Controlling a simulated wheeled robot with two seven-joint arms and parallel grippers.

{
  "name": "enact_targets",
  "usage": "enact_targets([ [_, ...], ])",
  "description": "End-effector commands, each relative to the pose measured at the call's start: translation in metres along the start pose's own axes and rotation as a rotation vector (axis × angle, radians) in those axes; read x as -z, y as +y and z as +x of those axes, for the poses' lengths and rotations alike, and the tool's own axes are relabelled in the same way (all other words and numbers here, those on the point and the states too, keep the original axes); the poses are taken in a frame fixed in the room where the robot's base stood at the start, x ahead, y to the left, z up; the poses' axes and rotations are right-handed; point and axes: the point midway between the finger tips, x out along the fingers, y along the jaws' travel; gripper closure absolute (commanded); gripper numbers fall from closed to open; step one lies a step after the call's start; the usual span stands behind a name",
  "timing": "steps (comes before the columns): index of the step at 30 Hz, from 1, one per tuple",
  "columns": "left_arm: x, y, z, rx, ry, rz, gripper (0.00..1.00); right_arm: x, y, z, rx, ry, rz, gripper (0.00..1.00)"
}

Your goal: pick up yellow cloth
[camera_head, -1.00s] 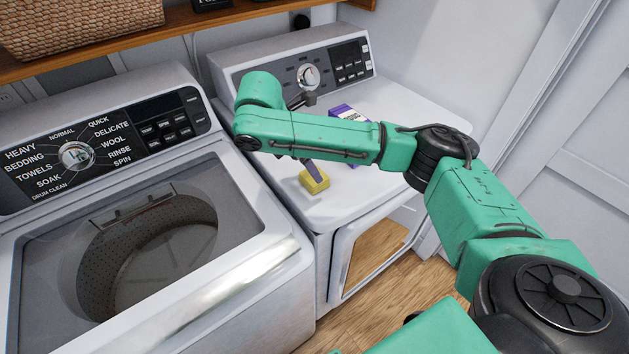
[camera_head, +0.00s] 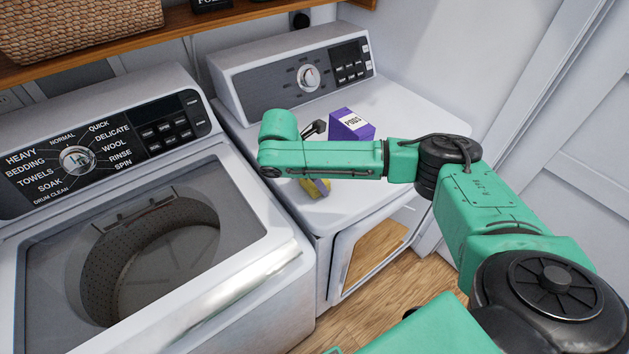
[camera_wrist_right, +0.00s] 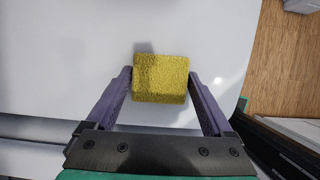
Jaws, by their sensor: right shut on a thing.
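The yellow cloth (camera_head: 314,190), a small block-like piece, is at the front left of the right machine's white top (camera_head: 400,118). My right arm partly covers it in the head view. In the right wrist view, the yellow cloth (camera_wrist_right: 160,84) lies between the purple-grey fingers of my right gripper (camera_wrist_right: 160,76). The fingers are shut on its left and right sides. I cannot tell whether the cloth is clear of the surface. My left gripper is in neither view.
A purple box marked PODS (camera_head: 350,125) stands behind my right forearm on the same top. The left washer (camera_head: 270,270) shows its drum (camera_head: 150,250) through the top. A shelf with a wicker basket (camera_head: 80,25) is above. The top's right side is clear.

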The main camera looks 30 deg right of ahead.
Motion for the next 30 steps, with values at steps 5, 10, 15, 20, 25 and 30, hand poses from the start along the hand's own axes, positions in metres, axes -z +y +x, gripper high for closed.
enact_targets([
  [5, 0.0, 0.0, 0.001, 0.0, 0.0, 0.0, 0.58, -0.002, 0.0, -0.005, -0.001, 0.0, 0.0, 0.77],
  [10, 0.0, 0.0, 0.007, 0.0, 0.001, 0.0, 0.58, -0.012, 0.001, -0.03, -0.005, 0.001, 0.001, 0.77],
  [15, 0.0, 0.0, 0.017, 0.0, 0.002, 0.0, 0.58, -0.034, 0.001, -0.084, -0.007, 0.001, 0.003, 0.77],
  [20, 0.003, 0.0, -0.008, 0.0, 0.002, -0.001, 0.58, -0.062, 0.001, -0.148, -0.007, -0.004, 0.005, 0.77],
  [25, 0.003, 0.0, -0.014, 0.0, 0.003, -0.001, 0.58, -0.074, 0.001, -0.179, -0.003, -0.002, 0.003, 0.77],
  [30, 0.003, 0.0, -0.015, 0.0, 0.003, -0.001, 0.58, -0.077, 0.0, -0.186, 0.001, 0.0, 0.001, 0.77],
])
